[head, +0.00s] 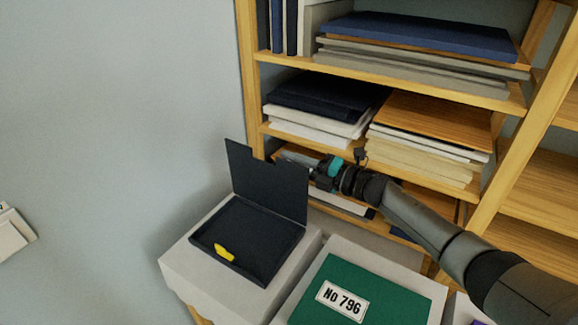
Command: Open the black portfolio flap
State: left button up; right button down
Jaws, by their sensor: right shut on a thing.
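The black portfolio (245,243) lies on a pale grey block at lower centre. Its flap (262,190) stands raised, roughly upright, along the back edge, with a notch in its top edge. The shallow inside is visible and holds a small yellow piece (224,252). My right gripper (290,158) reaches in from the right, at the flap's upper right edge, and is shut on the flap. The exact contact of its fingertips is hard to make out. My left gripper is not in view.
A wooden shelf unit (250,95) with stacked books and boards stands close behind my right gripper. A green box (380,295) labelled "No 796" sits right of the portfolio. A plain wall (120,120) fills the left, with open room before it.

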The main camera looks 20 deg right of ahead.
jog(key=shift+f, duration=0.2)
jog(key=c, duration=0.9)
grip_release()
jog(key=shift+r, duration=0.1)
jog(key=b+v, duration=0.1)
jog(key=v, duration=1.4)
jog(key=shift+d, duration=0.1)
